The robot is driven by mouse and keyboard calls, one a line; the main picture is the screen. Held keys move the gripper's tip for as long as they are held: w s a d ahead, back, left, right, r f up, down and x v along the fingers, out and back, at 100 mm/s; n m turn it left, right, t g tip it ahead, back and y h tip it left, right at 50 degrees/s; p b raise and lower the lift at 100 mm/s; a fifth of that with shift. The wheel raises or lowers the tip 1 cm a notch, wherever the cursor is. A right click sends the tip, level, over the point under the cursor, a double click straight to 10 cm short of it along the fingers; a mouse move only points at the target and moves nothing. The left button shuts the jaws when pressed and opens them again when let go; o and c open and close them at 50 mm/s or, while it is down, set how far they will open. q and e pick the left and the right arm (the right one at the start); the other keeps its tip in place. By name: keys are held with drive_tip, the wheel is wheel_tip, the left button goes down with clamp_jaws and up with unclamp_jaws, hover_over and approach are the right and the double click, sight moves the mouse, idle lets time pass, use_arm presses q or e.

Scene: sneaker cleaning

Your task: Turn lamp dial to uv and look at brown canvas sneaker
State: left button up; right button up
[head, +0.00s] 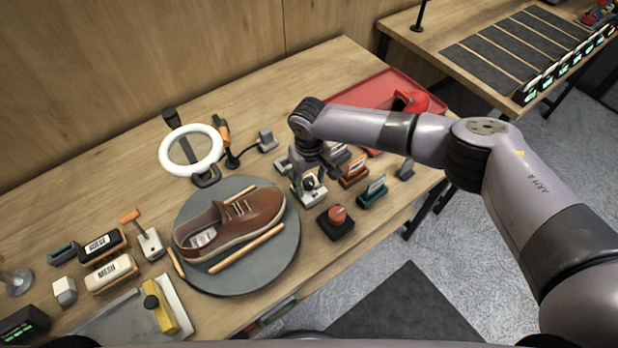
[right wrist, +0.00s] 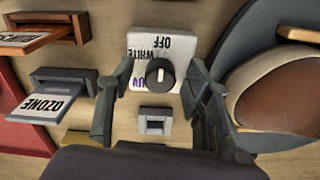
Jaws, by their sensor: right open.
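The lamp dial (right wrist: 160,76) is a dark round knob on a white box (right wrist: 168,47) marked OFF, WHITE and UV. In the head view the box (head: 309,196) is partly hidden under my right gripper (head: 311,176). My right gripper is open, its fingers on either side of the knob in the right wrist view (right wrist: 158,80). I cannot tell whether they touch the knob or which label it points to. The brown sneaker (head: 249,214) lies on a round grey turntable (head: 284,262), toe to the upper right. The white ring lamp (head: 163,155) stands behind it. My left gripper is out of view.
Wooden sticks (head: 246,248) lie along the sneaker. A red knob on a black base (head: 337,220) and labelled card holders (head: 372,191), one card reading OZONE (right wrist: 40,107), are close to my right gripper. A red tray (head: 385,84) lies behind my right arm. Brushes (head: 112,272) are at the left.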

drive_tip(key=shift+c, duration=0.5)
clamp_jaws()
